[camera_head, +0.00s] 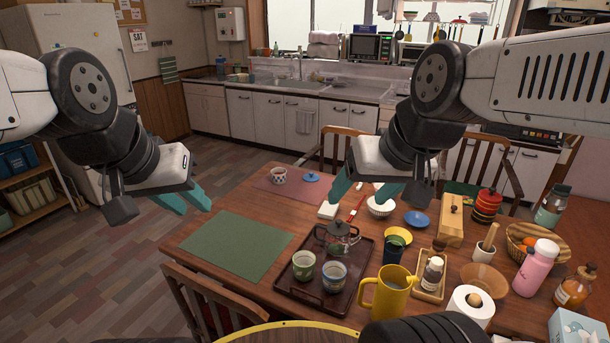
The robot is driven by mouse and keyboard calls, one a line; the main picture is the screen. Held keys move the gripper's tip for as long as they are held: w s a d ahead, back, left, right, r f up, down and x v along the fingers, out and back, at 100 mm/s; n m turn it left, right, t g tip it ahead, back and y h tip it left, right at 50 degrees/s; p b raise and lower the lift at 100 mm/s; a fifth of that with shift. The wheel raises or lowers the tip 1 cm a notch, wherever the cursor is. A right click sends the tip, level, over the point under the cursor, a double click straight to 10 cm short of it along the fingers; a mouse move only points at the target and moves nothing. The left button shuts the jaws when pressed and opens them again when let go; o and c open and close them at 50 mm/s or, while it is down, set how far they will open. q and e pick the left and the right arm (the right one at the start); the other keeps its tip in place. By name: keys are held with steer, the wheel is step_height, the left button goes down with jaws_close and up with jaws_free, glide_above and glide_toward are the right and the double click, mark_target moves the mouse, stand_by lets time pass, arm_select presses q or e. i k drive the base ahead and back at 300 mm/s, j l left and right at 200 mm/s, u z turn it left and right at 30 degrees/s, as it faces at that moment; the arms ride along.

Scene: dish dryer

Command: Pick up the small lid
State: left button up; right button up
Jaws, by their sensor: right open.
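A small round blue lid with a knob (312,177) lies on the pinkish-brown placemat (268,186) at the far side of the table, right of a patterned cup (279,175). My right gripper (377,197) is open and empty, with its teal fingers apart above the table, right of the lid and nearer the camera. My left gripper (196,208) hangs left of the table, near the green placemat. Its two teal fingers show a gap with nothing between them. Neither gripper touches the lid.
A dark tray (345,296) with a glass teapot (338,237) and two cups stands mid-table. A white bowl (381,207), blue dish (417,219), yellow mug (388,293) and several bottles crowd the right. The green placemat (236,245) is bare. Chairs surround the table.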

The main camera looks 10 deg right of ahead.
mark_target(311, 177)
steer(key=u, duration=0.6)
steer(key=i+j+u, duration=0.15)
steer(key=j, duration=0.25)
steer(key=i+j+u, duration=0.15)
steer(key=j, duration=0.25)
steer(key=i+j+u, duration=0.15)
steer(key=j, duration=0.2)
steer(key=i+j+u, duration=0.15)
steer(key=j, duration=0.2)
steer(key=i+j+u, duration=0.15)
steer(key=i+j, duration=0.15)
steer(key=i, duration=0.15)
steer(key=i+j+u, duration=0.2)
steer(key=i, duration=0.3)
steer(key=i+j+u, duration=0.15)
steer(key=i, duration=0.35)
steer(key=i+l+z, duration=0.15)
steer(key=i+z, duration=0.85)
steer(key=i+j+z, duration=0.35)
steer(key=i+z, duration=0.15)
steer(key=i+l+z, duration=0.25)
steer(key=i+z, duration=0.7)
steer(key=i, duration=0.2)
steer(key=i+j+z, duration=0.2)
steer(key=i+z, duration=0.3)
steer(key=i+l+z, duration=0.15)
steer(key=i+z, duration=1.05)
steer(key=i, duration=0.2)
